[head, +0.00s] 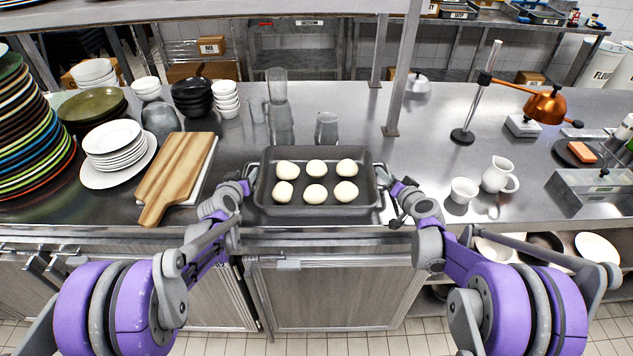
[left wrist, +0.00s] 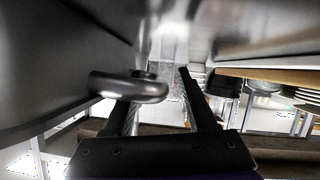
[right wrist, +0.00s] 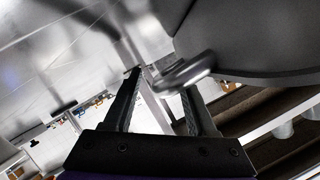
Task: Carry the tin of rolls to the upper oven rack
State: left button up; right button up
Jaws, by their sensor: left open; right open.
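The tin (head: 320,210) is a dark grey rectangular pan with several pale rolls (head: 316,194) in two rows, on the steel counter near its front edge. My left gripper (head: 246,184) is at the tin's left end, jaws open. In the left wrist view a rounded metal handle (left wrist: 130,88) of the tin lies across one finger. My right gripper (head: 394,188) is at the right end, also open; the right wrist view shows the other handle (right wrist: 185,72) at its fingers. Whether either handle lies fully between the fingers is unclear. I cannot make out an oven rack.
A wooden board (head: 178,172) lies left of the tin, with stacked plates (head: 113,140) beyond it. A metal jug (head: 327,128) stands behind the tin. A white cup (head: 463,190) and a white pitcher (head: 499,175) stand to the right. A shelf post (head: 402,75) rises behind.

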pick_arm(q)
grip_shut()
pick_arm(e)
grip_shut()
pick_arm(q)
jog(key=shift+r, duration=0.1)
dwell(1.1)
